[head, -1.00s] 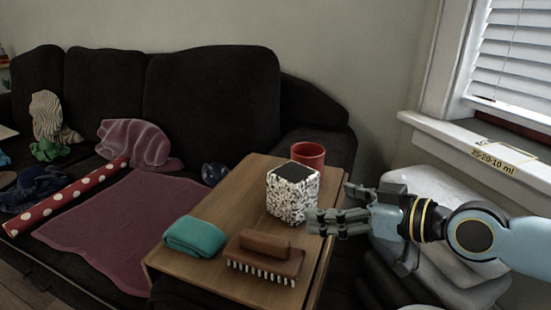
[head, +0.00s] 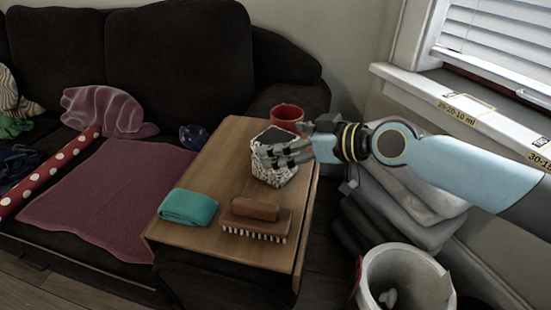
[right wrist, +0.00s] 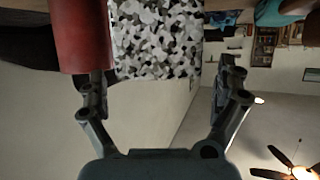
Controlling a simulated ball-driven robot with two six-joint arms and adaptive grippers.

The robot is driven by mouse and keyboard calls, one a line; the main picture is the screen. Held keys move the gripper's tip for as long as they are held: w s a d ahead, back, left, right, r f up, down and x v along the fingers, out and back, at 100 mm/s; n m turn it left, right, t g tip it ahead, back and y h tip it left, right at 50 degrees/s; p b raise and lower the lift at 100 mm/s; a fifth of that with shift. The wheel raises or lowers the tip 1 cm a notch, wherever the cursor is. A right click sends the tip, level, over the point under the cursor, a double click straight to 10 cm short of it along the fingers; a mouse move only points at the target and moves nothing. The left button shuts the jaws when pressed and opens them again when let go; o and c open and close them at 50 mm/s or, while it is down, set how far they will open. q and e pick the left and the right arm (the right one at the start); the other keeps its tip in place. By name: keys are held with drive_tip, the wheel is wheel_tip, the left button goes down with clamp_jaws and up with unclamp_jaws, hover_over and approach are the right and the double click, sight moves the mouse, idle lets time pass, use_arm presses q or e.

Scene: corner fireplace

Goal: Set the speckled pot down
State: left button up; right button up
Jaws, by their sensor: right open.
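The speckled pot (head: 272,177), a black-and-white cube with a dark top, stands on the wooden table (head: 200,160) in the head view. My right gripper (head: 280,153) comes in from the right, and its fingers overlap the pot's upper part. In the right wrist view the pot (right wrist: 155,40) fills the space ahead between the spread fingers of the gripper (right wrist: 162,78), with a gap on the right side. The right gripper is open. Whether a finger touches the pot I cannot tell. My left gripper is not in view.
A red mug (head: 287,113) stands close behind the pot; it also shows in the right wrist view (right wrist: 80,35). A folded teal cloth (head: 187,207) and a brown brush (head: 256,219) lie in front. A white bin (head: 405,262) stands at lower right.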

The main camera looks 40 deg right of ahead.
drive_tip(key=x, duration=0.3)
drive_tip(key=c, duration=1.5)
